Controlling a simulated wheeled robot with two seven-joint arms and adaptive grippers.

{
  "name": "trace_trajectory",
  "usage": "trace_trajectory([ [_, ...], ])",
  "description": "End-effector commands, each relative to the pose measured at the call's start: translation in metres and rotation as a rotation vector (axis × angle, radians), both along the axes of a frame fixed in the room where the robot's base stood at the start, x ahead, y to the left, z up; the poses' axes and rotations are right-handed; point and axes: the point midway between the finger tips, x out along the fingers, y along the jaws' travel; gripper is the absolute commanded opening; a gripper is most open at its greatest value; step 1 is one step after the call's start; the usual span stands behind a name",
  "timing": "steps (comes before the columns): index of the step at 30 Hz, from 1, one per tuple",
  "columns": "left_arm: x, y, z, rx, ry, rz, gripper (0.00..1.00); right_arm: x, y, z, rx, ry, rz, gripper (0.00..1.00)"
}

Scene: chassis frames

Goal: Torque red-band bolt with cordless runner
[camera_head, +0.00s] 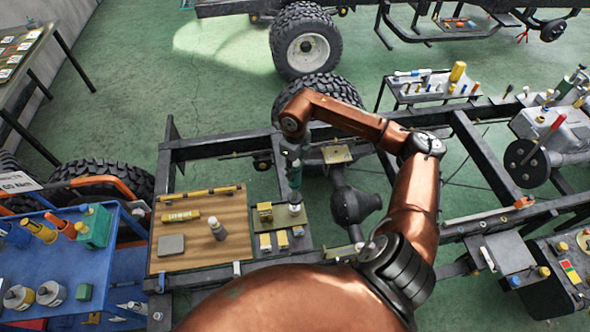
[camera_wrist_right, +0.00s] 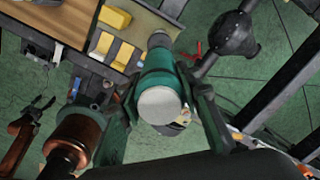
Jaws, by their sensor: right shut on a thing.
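The cordless runner (camera_head: 295,178) is a teal, upright tool, small in the head view. My right gripper (camera_head: 294,165) is shut on it. In the right wrist view the runner's teal body and pale round end cap (camera_wrist_right: 160,104) fill the space between my fingers. Its lower end points at a small olive plate (camera_head: 290,217) with yellow blocks beside the wooden board; I cannot tell whether it touches anything. I cannot make out a red-band bolt. In the wrist view, a copper part with dark prongs at the lower left looks like my left gripper (camera_wrist_right: 36,112); its opening is unclear.
The wooden board (camera_head: 168,258) holds a yellow level, a grey block and a small cylinder. Dark chassis rails (camera_head: 470,150) surround the work spot, with a black axle housing (camera_head: 352,206) to the right. A blue cart (camera_head: 118,240) stands at left. Wheels stand behind.

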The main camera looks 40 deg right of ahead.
Motion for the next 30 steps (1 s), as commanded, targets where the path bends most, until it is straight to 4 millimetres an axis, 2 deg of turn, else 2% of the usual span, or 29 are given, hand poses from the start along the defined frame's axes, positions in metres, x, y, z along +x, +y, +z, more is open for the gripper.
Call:
trace_trajectory([
  [30,-0.001,0.000,-0.009,0.000,0.001,0.000,0.62,0.001,0.000,-0.010,0.001,-0.003,0.000,0.00],
])
